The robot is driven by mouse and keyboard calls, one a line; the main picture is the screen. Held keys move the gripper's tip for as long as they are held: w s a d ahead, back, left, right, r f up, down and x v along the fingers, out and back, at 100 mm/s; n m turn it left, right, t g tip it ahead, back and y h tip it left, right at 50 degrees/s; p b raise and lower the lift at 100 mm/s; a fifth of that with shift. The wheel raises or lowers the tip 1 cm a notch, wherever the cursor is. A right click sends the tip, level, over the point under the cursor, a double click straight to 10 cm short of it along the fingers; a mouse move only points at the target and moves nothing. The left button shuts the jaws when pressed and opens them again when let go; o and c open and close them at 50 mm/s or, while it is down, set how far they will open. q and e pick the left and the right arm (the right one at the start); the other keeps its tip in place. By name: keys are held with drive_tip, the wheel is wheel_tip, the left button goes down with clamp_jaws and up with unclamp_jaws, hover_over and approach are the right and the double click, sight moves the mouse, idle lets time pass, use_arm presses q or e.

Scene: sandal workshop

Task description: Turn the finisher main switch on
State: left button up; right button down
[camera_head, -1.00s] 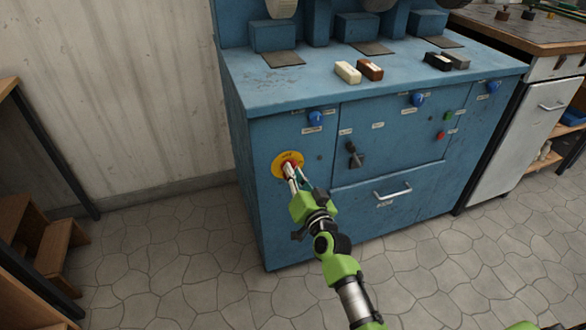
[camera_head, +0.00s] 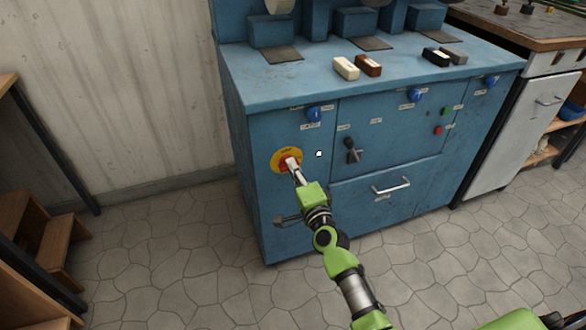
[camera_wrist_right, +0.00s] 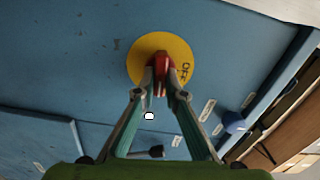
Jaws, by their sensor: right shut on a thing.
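The finisher (camera_head: 285,225) is a blue cabinet. Its main switch is a red rotary knob (camera_wrist_right: 162,62) on a yellow disc (camera_head: 277,160) at the left of the front face; the disc also shows in the wrist view (camera_wrist_right: 140,68), with an "OFF" marking beside the knob. My right gripper (camera_head: 294,170) is shut on the red knob, its two fingertips (camera_wrist_right: 165,78) pressing its sides. A small indicator lamp (camera_head: 319,154) right of the disc glows white, also in the wrist view (camera_wrist_right: 149,116). My left gripper is not in view.
A dark lever (camera_head: 352,150), blue knobs (camera_head: 314,114) and green and red buttons (camera_head: 438,131) are on the same front. A drawer handle (camera_head: 391,187) sticks out lower right. Wooden steps (camera_head: 50,240) stand at left. The floor (camera_head: 170,240) between is clear.

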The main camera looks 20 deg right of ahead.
drive_tip(key=shift+f+m, duration=0.1)
drive_tip(key=shift+m, duration=0.5)
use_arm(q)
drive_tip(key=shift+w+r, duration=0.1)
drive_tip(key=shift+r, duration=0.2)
use_arm(e)
drive_tip(key=c, duration=2.1)
unclamp_jaws()
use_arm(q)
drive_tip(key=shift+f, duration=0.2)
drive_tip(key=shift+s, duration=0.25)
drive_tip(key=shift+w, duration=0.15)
use_arm(e)
drive_tip(key=s, duration=1.2)
drive_tip(key=shift+d, duration=0.25)
